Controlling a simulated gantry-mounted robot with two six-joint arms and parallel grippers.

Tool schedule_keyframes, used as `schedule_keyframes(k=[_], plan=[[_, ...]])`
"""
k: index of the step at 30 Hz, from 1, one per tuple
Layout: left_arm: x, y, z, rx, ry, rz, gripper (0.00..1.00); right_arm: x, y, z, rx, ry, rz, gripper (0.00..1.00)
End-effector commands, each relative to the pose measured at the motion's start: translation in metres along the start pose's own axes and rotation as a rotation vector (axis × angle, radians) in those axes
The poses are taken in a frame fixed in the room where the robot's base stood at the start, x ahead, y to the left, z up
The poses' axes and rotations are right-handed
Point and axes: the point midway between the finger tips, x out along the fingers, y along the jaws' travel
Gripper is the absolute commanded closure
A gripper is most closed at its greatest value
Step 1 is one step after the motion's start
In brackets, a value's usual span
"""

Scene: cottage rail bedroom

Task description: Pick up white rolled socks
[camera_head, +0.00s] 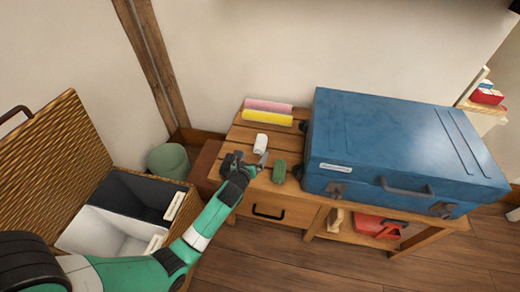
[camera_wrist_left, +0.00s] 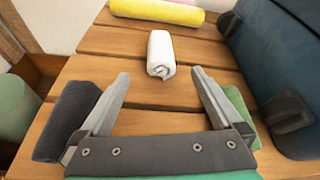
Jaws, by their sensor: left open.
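The white rolled socks (camera_head: 261,143) lie on the slatted wooden bench, left of the blue suitcase. In the left wrist view the white roll (camera_wrist_left: 160,54) lies just beyond and between my open fingertips. My left gripper (camera_head: 252,160) is open and empty, low over the bench in front of the roll; in the left wrist view its fingers (camera_wrist_left: 160,80) are spread wide. A dark roll (camera_wrist_left: 68,120) lies beside the left finger and a green roll (camera_head: 279,171) beside the right finger. My right gripper is not in view.
The blue suitcase (camera_head: 400,145) fills the bench's right side. Yellow (camera_head: 267,117) and pink (camera_head: 268,106) rolls lie at the bench's back. An open wicker hamper (camera_head: 45,165) with dark and white compartments and a green bin (camera_head: 168,161) stand left.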

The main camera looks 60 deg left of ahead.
Motion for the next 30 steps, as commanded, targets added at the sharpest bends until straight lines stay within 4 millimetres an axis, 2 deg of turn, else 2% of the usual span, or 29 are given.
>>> schedule_keyframes(k=[1,5,8,12,16,24,30], plan=[[0.006,0.001,-0.003,-0.001,0.0,0.0,0.0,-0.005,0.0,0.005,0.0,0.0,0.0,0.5],[0.008,0.0,0.001,0.0,0.0,-0.001,0.0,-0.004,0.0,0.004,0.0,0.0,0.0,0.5],[0.016,0.001,-0.002,0.0,-0.001,0.0,0.0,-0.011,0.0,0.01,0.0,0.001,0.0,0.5],[0.04,0.004,-0.005,-0.002,-0.003,0.0,0.0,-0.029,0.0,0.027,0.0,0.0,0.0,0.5],[0.057,0.004,-0.002,0.0,-0.001,0.0,0.0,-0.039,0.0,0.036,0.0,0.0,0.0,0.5],[0.06,0.002,0.002,0.0,0.0,-0.001,0.0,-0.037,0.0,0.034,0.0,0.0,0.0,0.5],[0.059,0.002,0.002,0.0,0.0,-0.001,0.36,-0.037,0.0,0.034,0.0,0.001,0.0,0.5]])
